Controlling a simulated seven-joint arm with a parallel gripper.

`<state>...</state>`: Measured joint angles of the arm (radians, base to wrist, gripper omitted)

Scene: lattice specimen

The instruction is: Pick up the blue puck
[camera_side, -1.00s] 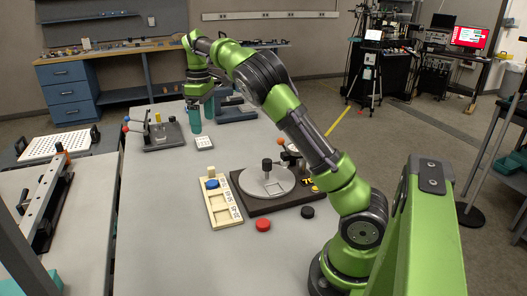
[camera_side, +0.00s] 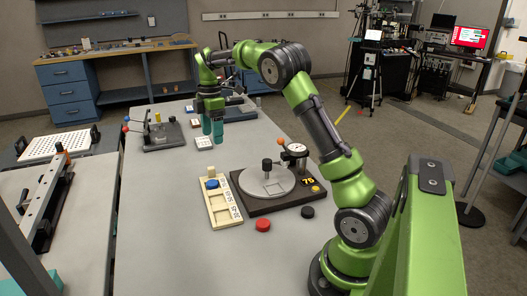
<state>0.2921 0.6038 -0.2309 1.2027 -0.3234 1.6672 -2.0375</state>
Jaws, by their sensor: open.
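Nothing hides the blue puck.
A dark base with a round grey plate (camera_side: 267,179), a black knob and a dial gauge (camera_side: 296,149) stands right of the tray. A red puck (camera_side: 263,225) and a black puck (camera_side: 307,212) lie in front. A fixture with coloured knobs (camera_side: 157,134) stands at the left.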

